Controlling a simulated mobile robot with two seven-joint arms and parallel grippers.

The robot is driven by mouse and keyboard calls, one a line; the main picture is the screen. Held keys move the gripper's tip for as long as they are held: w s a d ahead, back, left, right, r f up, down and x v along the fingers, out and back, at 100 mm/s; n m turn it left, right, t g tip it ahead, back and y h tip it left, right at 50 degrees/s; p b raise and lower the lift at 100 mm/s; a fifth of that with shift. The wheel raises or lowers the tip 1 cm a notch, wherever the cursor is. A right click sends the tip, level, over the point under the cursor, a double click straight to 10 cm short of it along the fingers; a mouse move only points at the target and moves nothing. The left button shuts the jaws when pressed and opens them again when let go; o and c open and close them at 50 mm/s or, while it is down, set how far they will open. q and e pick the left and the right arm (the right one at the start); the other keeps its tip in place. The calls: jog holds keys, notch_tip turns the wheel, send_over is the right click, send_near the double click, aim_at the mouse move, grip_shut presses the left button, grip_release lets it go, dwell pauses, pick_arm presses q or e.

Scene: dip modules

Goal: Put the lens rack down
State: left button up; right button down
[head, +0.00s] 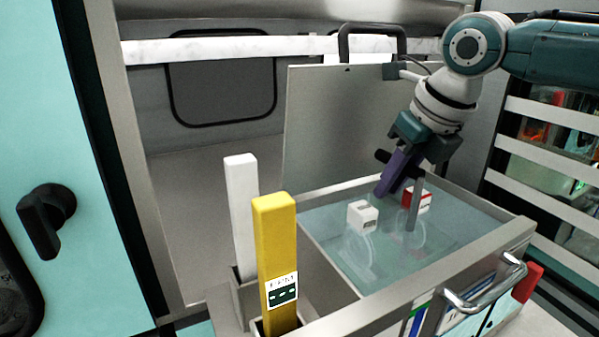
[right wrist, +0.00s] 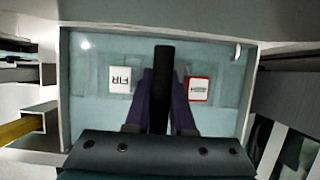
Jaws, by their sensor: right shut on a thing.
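My right gripper (head: 403,178) reaches down over a steel-rimmed tank (head: 485,247) of clear bluish liquid. Its purple fingers are shut on a black bar (right wrist: 163,62), which I take for the lens rack's handle. The bar's end (head: 383,156) also shows in the head view. A grey upright piece (head: 414,206) reaches down below the gripper to the liquid. A white block (head: 362,216) and a red-edged white block (head: 418,200) flank it, with faint clear loops below. The rack's lower part is unclear, and I cannot tell whether it touches the bottom. My left gripper is not in view.
A yellow post (head: 276,255) with a label and a white post (head: 242,210) stand left of the tank. An upright grey panel (head: 345,125) rises behind it. A metal handle (head: 487,290) sticks out in front. Slatted shelving (head: 548,165) stands at right.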

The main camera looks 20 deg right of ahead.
jog(key=shift+f, duration=0.1)
jog(key=c, duration=0.8)
grip_release()
jog(key=shift+o, duration=0.2)
jog(key=b+v, duration=0.1)
jog(key=v, duration=1)
jog(key=shift+s+r, duration=0.2)
jog(key=shift+r, duration=0.45)
